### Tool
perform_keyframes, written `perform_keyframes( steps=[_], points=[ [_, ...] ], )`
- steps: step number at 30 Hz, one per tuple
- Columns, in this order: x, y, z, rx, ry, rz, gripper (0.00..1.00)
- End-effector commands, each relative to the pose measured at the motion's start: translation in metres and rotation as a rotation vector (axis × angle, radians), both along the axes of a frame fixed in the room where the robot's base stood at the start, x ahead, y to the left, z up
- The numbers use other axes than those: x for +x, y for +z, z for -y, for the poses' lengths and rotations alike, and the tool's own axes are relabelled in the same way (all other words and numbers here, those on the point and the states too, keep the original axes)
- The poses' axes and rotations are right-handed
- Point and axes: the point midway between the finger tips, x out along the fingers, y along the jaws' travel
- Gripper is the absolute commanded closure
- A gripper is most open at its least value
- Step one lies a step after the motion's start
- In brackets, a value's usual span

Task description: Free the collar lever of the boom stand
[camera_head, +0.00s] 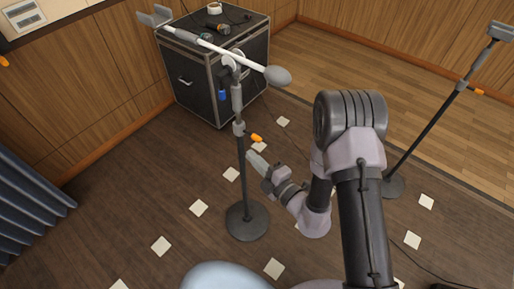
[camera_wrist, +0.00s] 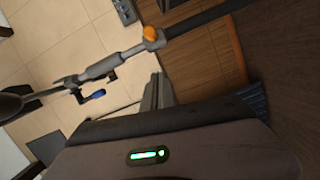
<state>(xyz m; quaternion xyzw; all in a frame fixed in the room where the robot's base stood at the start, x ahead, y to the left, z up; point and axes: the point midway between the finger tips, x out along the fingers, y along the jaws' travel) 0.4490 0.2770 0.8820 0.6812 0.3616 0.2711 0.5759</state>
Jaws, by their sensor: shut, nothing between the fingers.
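The boom stand (camera_head: 240,165) stands upright on a round dark base, with a white boom across its top. A collar (camera_head: 239,128) on its pole carries an orange lever (camera_head: 256,138) pointing right. A blue lever (camera_head: 222,95) sits higher, on the left of the pole. My gripper (camera_head: 253,158) is shut and empty, just below the orange lever and right of the pole, apart from both. In the wrist view, the shut fingers (camera_wrist: 157,92) show below the collar and orange lever (camera_wrist: 150,33); the blue lever (camera_wrist: 95,96) is to the left.
A black flight case (camera_head: 205,85) with small items on top stands behind the boom stand. Another stand (camera_head: 435,118) with an orange lever is at the right. A blue curtain (camera_head: 30,200) hangs at the left. Floor left of the boom stand is clear.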

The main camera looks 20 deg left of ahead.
Motion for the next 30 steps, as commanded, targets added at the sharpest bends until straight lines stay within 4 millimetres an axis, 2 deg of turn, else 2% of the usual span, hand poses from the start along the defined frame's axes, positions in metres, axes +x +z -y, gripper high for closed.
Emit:
perform_keyframes(
  steps=[3, 6, 11, 30],
  points=[
    [0.014, -0.002, -0.021, 0.001, 0.004, 0.004, 1.0],
    [0.032, -0.007, -0.014, 0.001, -0.003, 0.003, 1.0],
    [0.047, -0.009, -0.007, 0.001, -0.001, 0.002, 1.0],
    [0.055, -0.008, -0.002, -0.001, 0.037, 0.001, 1.0]
  ],
)
